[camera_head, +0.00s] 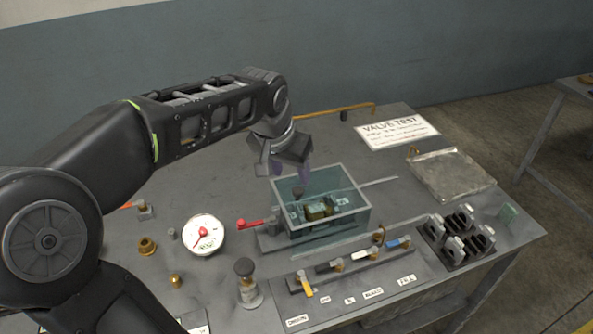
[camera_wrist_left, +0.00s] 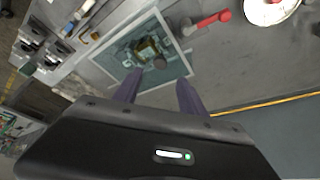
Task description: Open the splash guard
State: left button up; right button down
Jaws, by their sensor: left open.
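The splash guard (camera_head: 345,222) is a clear, bluish, box-like cover with pale edges, standing around a brass valve fitting (camera_head: 318,211) on the bench. It also shows in the left wrist view (camera_wrist_left: 113,61), with the fitting inside. I cannot tell how its lid sits. My left gripper (camera_head: 287,180) is over the far left side of the guard, with its purple fingers pointing down. In the left wrist view the fingers (camera_wrist_left: 160,94) are apart with nothing between them, beside one edge of the guard. I cannot tell whether they touch it. My right gripper is not in view.
A red lever (camera_head: 252,224) and white gauge (camera_head: 204,235) lie left of the guard. A row of coloured valve handles (camera_head: 350,262) is in front. A black rack (camera_head: 458,238), a metal tray (camera_head: 450,176) and a "VALVE TEST" sign (camera_head: 397,132) are on the right.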

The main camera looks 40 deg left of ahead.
aim_at(298, 190)
pick_arm(q)
jog(key=p+x, duration=0.1)
jog(key=x, duration=0.6)
jog(key=shift+d+f, duration=0.1)
jog(key=shift+f, duration=0.2)
jog(key=shift+c, duration=0.4)
grip_shut()
dwell(1.1)
